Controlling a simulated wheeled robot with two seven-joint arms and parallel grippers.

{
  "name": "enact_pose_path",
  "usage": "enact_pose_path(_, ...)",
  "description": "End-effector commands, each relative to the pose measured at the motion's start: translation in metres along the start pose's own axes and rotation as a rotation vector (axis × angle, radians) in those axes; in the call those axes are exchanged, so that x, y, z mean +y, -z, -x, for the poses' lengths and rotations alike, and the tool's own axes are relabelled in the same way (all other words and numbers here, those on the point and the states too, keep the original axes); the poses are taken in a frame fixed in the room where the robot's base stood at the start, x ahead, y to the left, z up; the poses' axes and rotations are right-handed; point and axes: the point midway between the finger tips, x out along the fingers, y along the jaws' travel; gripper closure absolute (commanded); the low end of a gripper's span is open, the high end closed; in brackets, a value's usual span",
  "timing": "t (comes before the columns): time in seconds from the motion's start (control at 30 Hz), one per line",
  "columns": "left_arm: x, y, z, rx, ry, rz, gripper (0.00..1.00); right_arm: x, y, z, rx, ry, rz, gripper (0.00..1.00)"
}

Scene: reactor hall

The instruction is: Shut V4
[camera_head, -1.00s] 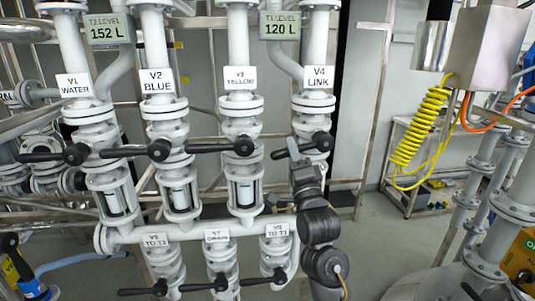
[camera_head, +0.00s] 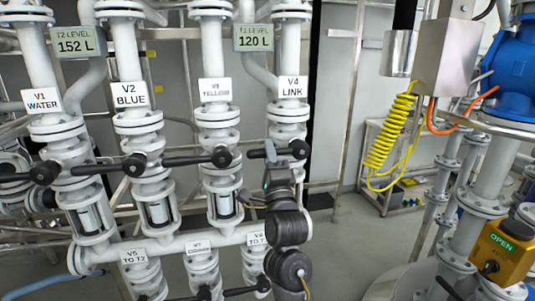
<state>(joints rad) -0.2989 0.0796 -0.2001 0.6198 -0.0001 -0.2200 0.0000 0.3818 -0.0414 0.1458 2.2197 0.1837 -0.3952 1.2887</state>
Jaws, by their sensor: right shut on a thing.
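The V4 valve carries the label "V4 LINK" (camera_head: 292,86) on the white pipe right of centre. Its black lever (camera_head: 256,154) points left from the hub (camera_head: 300,149), crosswise to the upright pipe. My right gripper (camera_head: 270,153) comes up from below, left of the hub, and is shut on the lever partway along it. The jaws and wrist hide part of the lever and the pipe below the hub. My left gripper is not in view.
The V3 lever (camera_head: 190,160) lies close left of my gripper, also crosswise, as does the V2 lever (camera_head: 100,168). The V8 label (camera_head: 257,238) is partly hidden by my right arm. A yellow box reading OPEN (camera_head: 504,250) stands right; clear floor lies between.

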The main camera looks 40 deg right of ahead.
Motion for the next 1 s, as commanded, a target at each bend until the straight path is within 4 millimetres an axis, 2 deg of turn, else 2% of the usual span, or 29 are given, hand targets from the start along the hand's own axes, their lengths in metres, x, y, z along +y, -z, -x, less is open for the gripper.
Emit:
enact_pose_path(0.03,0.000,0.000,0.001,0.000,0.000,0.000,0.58,-0.004,0.001,-0.002,0.004,0.010,-0.002,0.77)
enact_pose_path(0.17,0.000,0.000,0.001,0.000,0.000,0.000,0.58,-0.003,0.001,-0.001,0.003,0.007,-0.002,0.60)
enact_pose_path(0.43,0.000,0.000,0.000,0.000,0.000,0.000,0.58,-0.001,-0.001,0.000,0.000,0.003,-0.001,0.60)
enact_pose_path(0.53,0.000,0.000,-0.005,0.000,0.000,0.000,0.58,0.001,-0.001,0.007,0.000,0.001,-0.001,0.60)
enact_pose_path(1.0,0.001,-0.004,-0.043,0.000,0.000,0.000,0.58,0.002,0.000,0.092,0.001,0.002,-0.003,0.60)
